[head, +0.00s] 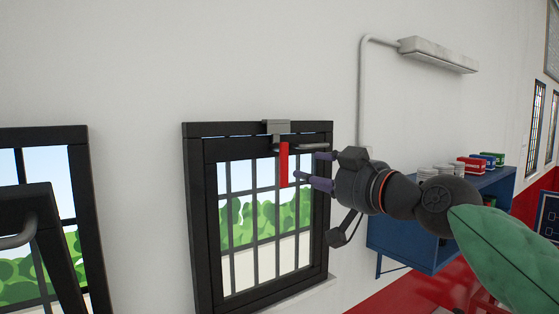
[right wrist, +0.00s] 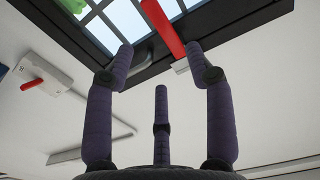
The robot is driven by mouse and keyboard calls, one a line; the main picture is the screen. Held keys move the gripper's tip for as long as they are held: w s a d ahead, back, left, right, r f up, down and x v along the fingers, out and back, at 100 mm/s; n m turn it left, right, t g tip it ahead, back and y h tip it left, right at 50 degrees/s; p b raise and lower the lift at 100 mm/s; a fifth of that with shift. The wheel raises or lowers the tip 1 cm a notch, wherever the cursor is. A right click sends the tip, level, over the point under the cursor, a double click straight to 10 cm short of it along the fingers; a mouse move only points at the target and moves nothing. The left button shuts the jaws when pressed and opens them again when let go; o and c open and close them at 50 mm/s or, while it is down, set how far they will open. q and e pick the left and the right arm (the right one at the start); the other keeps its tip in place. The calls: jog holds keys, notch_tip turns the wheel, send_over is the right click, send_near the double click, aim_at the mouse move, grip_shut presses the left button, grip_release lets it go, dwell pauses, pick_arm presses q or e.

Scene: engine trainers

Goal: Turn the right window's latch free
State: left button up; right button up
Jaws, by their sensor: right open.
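The right window (head: 193,220) has a black frame and vertical bars. Its red latch lever (head: 283,163) hangs straight down from a grey bracket (head: 276,127) at the frame's top. My right gripper (head: 319,169) is open and empty, just right of the lever, fingers pointing left towards it. In the right wrist view, the red lever (right wrist: 163,28) lies beyond and between the spread tips of my right gripper (right wrist: 160,55), with no clear contact. The grey bracket (right wrist: 181,66) is beside the right fingertip. My left gripper is not in view.
A grey bar handle (head: 311,147) sits on the window's upper right, close to my fingers. Another window (head: 80,150) is at the left, with a black sash (head: 40,215) swung out. A blue shelf (head: 400,243) stands behind my right arm.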

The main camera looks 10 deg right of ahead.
aim_at(288, 167)
jog(key=p+x, duration=0.2)
jog(key=x, duration=0.7)
jog(key=shift+w+a+f+p, duration=0.1)
jog(key=shift+w+a+p, duration=0.15)
jog(key=shift+p, duration=0.1)
jog(key=shift+w+a, duration=0.1)
jog(key=shift+w, duration=0.35)
jog(key=shift+s, duration=0.1)
grip_shut()
